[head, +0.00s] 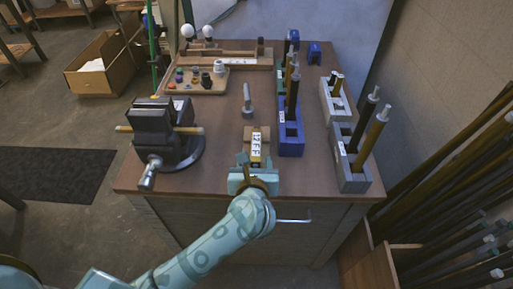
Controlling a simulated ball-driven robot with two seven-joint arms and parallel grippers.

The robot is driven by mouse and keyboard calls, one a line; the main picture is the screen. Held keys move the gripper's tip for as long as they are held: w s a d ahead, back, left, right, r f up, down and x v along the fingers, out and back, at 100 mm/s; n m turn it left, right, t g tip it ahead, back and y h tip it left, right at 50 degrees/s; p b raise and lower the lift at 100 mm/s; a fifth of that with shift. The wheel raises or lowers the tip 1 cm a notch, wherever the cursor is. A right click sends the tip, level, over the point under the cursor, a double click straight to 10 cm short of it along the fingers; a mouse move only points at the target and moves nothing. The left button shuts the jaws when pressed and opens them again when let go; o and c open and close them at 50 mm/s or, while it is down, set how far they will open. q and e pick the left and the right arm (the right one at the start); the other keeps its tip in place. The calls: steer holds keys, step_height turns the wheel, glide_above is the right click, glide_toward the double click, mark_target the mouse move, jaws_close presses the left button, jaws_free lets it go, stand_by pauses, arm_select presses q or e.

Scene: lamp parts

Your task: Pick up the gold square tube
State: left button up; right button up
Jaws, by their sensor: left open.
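Several gold tubes are in view, and I cannot tell by shape which is the square one. One thick gold tube (371,137) leans up out of the front grey holder (350,174), with a pale tip. A gold bar (190,130) lies level through the dark vise (152,119). My left gripper (256,161) is open at the table's front edge, left of the holders and apart from these tubes. A small tan block with a white label (256,141) is at its fingertips; contact is unclear. My right gripper is out of view.
A blue holder (291,138) with a dark tube (293,98) stands between my left gripper and the grey holders. A grey bolt-like part (247,100) stands behind the tan block. A wooden tray (199,86) of small parts is farther back. Long tubes (460,190) lean at the right.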

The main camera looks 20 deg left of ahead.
mark_target(255, 160)
arm_select(q)
steer(key=x, duration=0.3)
steer(key=shift+w+f+b, duration=0.1)
steer(key=shift+w+b, duration=0.1)
steer(key=shift+b, duration=0.1)
steer(key=c, duration=1.1)
